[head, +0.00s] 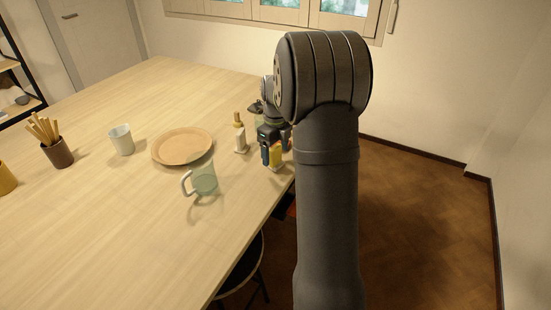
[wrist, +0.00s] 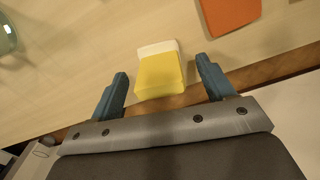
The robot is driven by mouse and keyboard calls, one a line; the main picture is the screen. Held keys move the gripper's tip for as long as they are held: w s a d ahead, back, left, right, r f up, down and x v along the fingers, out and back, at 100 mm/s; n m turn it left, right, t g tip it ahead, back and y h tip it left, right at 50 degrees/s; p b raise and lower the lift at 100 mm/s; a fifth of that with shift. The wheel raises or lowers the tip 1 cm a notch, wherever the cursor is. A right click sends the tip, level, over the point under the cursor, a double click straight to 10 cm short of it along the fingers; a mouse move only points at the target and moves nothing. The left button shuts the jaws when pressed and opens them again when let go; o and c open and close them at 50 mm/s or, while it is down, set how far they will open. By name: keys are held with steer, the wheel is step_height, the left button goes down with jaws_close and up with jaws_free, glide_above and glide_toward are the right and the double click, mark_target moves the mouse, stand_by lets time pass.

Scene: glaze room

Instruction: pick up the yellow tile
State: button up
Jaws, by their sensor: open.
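The yellow tile (wrist: 160,77) lies near the table's edge, with a whitish band along its far side. In the wrist view it sits between the two blue fingers of my gripper (wrist: 162,70), with a gap on each side. In the head view the yellow tile (head: 276,156) shows between the fingers of my gripper (head: 275,152), low by the table's right edge. My gripper is open and holds nothing. The fingers partly hide the tile in the head view.
An orange tile (wrist: 229,12) lies beyond the right finger in the wrist view. A white cup (head: 122,141) and a pot of sticks (head: 58,153) are farther left.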

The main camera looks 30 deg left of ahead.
mark_target(276, 162)
steer(key=shift+f, duration=1.25)
steer(key=c, duration=1.1)
steer(key=shift+r, duration=0.1)
steer(key=shift+c, duration=0.2)
